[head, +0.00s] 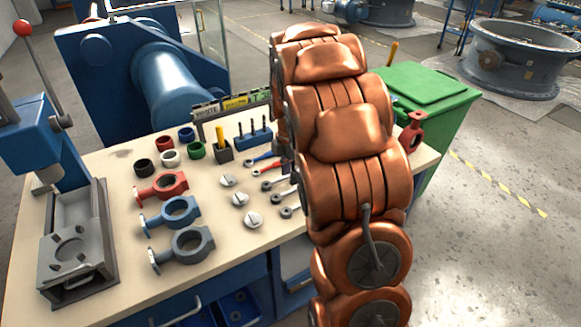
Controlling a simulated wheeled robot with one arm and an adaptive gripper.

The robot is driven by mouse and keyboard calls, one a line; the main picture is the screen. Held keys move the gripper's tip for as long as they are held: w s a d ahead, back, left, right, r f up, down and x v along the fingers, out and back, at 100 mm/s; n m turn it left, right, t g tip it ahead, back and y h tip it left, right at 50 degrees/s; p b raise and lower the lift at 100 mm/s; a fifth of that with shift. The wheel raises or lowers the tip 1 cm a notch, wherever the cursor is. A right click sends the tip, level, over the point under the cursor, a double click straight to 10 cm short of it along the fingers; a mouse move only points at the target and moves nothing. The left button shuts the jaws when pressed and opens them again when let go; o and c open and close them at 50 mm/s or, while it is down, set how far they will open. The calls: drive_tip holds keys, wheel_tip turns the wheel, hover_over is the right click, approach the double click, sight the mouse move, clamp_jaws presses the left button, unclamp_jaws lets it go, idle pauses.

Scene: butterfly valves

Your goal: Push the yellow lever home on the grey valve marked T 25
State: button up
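A grey ring-shaped valve body (186,245) lies on the workbench at the front left, below a blue one (178,214) and a red one (162,187). No T 25 mark is readable on it, and no lever shows on it. A short yellow bar (220,135) stands upright in a dark block (222,152) near the middle. Another slanted yellow bar (392,53) shows beyond my copper arm; what it belongs to is hidden. My arm covers the right part of the bench. My gripper is not visible.
A press (75,240) stands at the bench's left end. Coloured rings (170,157), discs (253,220) and small levers (268,168) lie on the bench (110,160). A red valve (411,131) stands upright right of my arm, before a green bin (435,90).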

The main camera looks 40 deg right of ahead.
sight(294, 190)
drive_tip(key=shift+f+b, duration=0.95)
drive_tip(key=shift+f, duration=2)
clamp_jaws()
drive_tip(key=shift+r, duration=0.15)
drive_tip(key=shift+r, duration=1.4)
